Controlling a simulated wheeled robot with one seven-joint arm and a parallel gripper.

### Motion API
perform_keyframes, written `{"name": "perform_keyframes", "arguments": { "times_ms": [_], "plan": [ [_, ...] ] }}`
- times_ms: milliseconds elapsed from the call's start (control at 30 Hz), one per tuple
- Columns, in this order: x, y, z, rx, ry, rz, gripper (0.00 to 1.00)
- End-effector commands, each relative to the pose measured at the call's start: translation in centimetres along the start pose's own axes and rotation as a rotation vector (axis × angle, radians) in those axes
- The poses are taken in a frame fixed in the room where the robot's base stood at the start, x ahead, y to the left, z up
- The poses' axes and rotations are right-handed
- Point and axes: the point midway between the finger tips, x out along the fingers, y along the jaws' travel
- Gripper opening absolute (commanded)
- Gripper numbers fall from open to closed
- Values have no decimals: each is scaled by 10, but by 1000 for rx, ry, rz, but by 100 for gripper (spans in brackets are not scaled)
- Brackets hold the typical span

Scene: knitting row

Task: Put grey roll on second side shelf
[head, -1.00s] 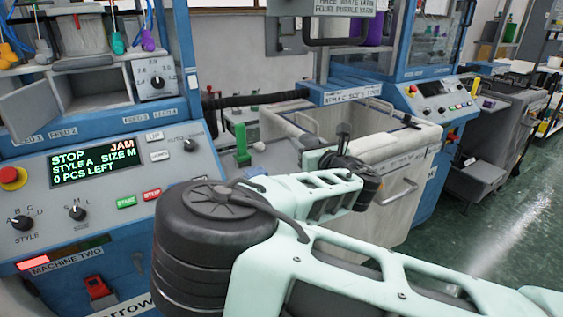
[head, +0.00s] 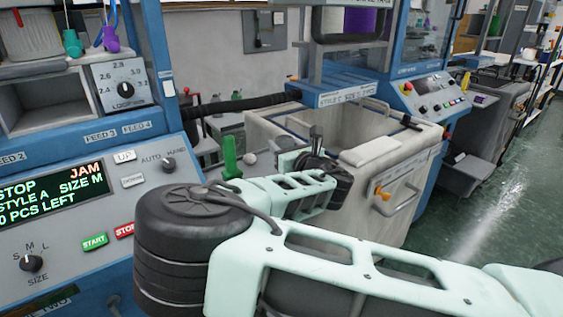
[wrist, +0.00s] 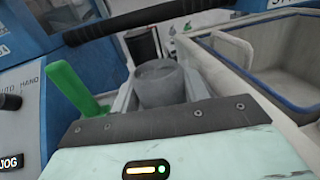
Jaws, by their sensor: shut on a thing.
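In the wrist view the grey roll (wrist: 160,82) is a short grey cylinder, upright in the picture, between the two pale fingers of my gripper (wrist: 160,92). My gripper is shut on it. In the head view my forearm and wrist cover much of the hand, and I cannot make out the roll clearly there. My gripper is in front of the pale bin (head: 285,125), near its left end. No shelf marked as the second side shelf can be told; shelving (head: 515,50) stands at the far right.
A green upright handle (head: 229,158) stands left of my wrist, and also shows in the wrist view (wrist: 78,90). The control panel (head: 80,200) reads "JAM". A black hose (head: 235,105) crosses behind. Green floor (head: 480,210) is open at right.

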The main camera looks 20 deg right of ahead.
Motion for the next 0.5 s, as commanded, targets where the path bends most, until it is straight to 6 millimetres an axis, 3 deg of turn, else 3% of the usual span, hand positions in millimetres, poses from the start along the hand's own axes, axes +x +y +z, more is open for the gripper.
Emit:
{"name": "perform_keyframes", "arguments": {
  "times_ms": [500],
  "plan": [
    [0, 0, -49, 1, -1, 1, 23]
  ]
}}
